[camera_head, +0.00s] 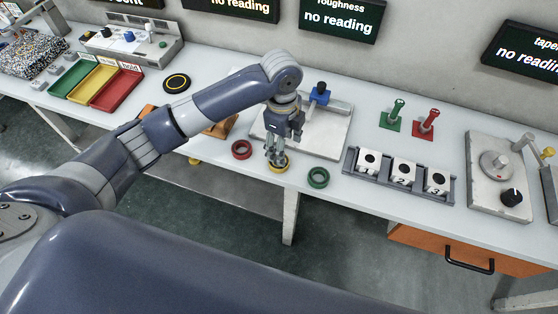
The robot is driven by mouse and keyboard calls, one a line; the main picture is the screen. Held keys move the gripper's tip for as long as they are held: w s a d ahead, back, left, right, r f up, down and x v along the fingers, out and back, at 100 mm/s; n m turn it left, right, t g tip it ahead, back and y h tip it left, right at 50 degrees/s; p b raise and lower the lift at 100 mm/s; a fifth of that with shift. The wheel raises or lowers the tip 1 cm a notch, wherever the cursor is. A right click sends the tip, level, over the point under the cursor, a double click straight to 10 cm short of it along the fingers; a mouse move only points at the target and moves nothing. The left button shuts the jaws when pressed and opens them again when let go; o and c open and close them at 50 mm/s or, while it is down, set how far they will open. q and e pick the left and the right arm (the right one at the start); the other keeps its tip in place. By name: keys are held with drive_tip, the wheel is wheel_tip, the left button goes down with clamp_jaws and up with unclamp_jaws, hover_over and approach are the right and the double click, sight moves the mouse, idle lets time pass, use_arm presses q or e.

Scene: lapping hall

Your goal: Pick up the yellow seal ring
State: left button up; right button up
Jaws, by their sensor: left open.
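The yellow seal ring (278,167) lies on the white bench near its front edge. My left gripper (277,158) points down right over it, and its fingers partly hide the ring. The gripper is open; I cannot tell whether the fingertips touch the ring. A red ring (241,150) lies to the left of the yellow one and a green ring (318,178) to the right, both apart from it. My right gripper is not in view.
A grey plate (333,140) with a blue clamp (320,95) stands just behind my gripper. A rack of numbered blocks (398,176) is to the right. Green (391,118) and red (425,125) posts stand behind it. Coloured trays (110,90) are at far left.

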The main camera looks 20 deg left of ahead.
use_arm(q)
drive_tip(key=shift+m+y, duration=0.3)
drive_tip(key=f, duration=0.1)
drive_tip(key=a+f, duration=0.1)
drive_tip(key=w+f+p, duration=0.1)
drive_tip(key=shift+a+f, duration=0.3)
drive_tip(key=shift+a, duration=0.05)
drive_tip(key=shift+a+f+p, duration=0.1)
drive_tip(key=shift+f+p, duration=0.6)
drive_tip(key=shift+f, duration=2)
drive_tip(key=c, duration=0.8)
